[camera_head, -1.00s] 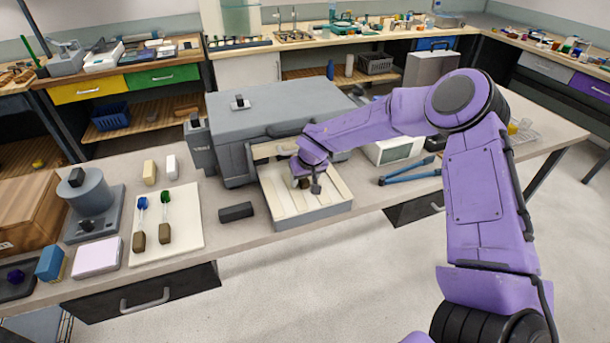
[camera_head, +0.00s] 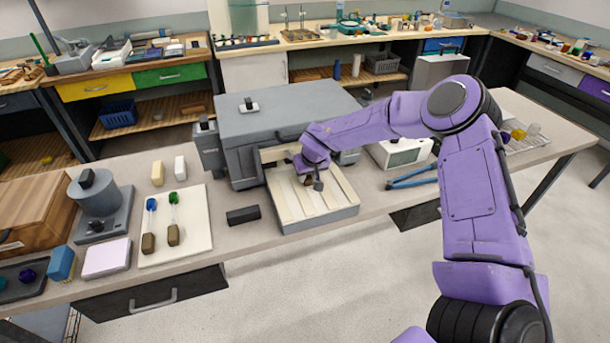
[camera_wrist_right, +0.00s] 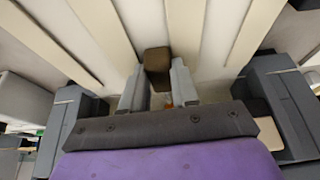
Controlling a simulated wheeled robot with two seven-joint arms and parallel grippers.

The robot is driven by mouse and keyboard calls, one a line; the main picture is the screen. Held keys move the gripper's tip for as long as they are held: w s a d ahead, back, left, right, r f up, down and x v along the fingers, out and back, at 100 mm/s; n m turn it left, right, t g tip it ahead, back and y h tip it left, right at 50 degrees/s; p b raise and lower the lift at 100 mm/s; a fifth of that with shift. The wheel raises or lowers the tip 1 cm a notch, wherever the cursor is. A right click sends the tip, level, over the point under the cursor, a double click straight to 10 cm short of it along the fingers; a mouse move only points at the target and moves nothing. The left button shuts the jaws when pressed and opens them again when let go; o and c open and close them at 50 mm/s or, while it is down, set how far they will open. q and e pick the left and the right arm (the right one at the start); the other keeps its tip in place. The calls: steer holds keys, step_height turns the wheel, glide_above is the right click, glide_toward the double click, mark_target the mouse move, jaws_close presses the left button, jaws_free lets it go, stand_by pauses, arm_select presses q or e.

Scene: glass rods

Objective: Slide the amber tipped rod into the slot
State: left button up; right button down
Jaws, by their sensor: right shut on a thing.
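My right gripper (camera_head: 312,181) is over the pale slotted tray (camera_head: 338,207) in front of the grey box-shaped unit. It is shut on a rod with a brown block-shaped end (camera_wrist_right: 157,60), which shows between the fingertips in the right wrist view. A small orange-amber patch (camera_wrist_right: 168,105) shows between the fingers; the rest of the rod is hidden. Long pale strips divide the tray into channels. The brown end appears over a channel near the tray's middle; I cannot tell how deep it sits. My left gripper is not in view.
The grey unit (camera_head: 285,118) stands behind the tray. A white board (camera_head: 190,246) at left carries a blue-tipped rod (camera_head: 150,222) and a green-tipped rod (camera_head: 173,219). A dark block (camera_head: 243,215) lies left of the tray. Blue-handled tool (camera_head: 412,180) lies right of it.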

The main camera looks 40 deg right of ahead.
steer(key=shift+s, duration=0.1)
steer(key=c, duration=1.2)
jaws_free()
steer(key=shift+s+d, duration=0.1)
steer(key=o, duration=0.4)
steer(key=shift+d, duration=0.1)
steer(key=shift+r, duration=0.2)
steer(key=b+v, duration=0.1)
steer(key=v, duration=0.9)
steer(key=shift+s, duration=0.15)
